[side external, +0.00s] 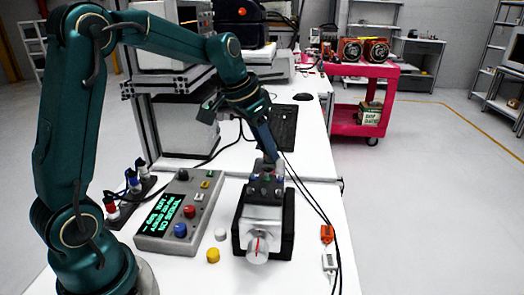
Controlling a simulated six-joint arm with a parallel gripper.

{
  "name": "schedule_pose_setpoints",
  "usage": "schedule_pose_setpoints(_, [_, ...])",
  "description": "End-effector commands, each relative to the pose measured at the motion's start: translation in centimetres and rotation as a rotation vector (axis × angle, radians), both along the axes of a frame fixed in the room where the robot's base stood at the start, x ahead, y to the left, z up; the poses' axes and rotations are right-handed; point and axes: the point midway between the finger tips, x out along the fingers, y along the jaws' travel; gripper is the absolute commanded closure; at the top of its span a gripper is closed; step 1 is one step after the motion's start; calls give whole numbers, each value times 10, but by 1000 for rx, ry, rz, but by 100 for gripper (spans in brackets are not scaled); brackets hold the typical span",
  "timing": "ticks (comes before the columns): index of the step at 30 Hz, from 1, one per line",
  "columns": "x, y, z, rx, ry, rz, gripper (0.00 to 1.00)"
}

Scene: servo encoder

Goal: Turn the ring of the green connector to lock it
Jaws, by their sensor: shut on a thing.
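The servo motor (263,214) sits in a black cradle on the white table, with a row of small connectors on its top rear. The green connector (266,178) appears to be the middle one, upright, with small coloured parts on either side. My gripper (267,167) points down at this row from behind and is shut on what looks like the green connector. The jaws hide its upper part. The ring's angle is too small to read.
A grey control box (180,212) with a green-text screen stands left of the motor. A yellow cap (213,256) and a white cap (221,234) lie between them.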

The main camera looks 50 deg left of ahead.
Motion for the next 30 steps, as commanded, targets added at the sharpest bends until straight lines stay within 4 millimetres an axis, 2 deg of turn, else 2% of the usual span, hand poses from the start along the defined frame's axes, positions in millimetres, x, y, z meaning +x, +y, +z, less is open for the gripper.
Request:
schedule_pose_setpoints(12, [1,0,1,-1,-3,-6,100])
schedule_pose_setpoints(13, [1,0,0,-1,-3,-6,53])
schedule_pose_setpoints(15, [1,0,0,-1,-2,-6,33])
schedule_pose_setpoints(24, [0,0,1,0,-1,-4,33])
schedule_pose_setpoints(30, [-7,2,22,1,-7,-3,33])
